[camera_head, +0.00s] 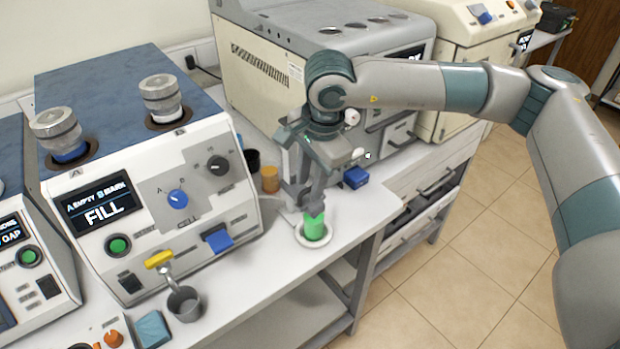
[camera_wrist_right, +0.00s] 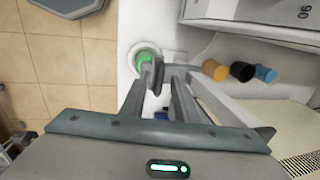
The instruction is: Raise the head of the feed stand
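No part is labelled as the feed stand, and I cannot tell which piece it is. A green cylinder (camera_head: 316,228) sits in a white round base at the bench's front edge. It also shows as a green disc in the right wrist view (camera_wrist_right: 146,58). My right gripper (camera_head: 303,205) points down just above and beside it, with a gap between its fingers (camera_wrist_right: 166,75); whether a fingertip touches the green part is unclear. My left gripper is out of view.
A tester (camera_head: 130,180) with a "FILL" screen stands left of my right gripper. An oven-like cabinet (camera_head: 300,60) stands behind it. An amber jar (camera_head: 270,179), a black jar (camera_head: 252,160) and a blue block (camera_head: 356,178) are close by.

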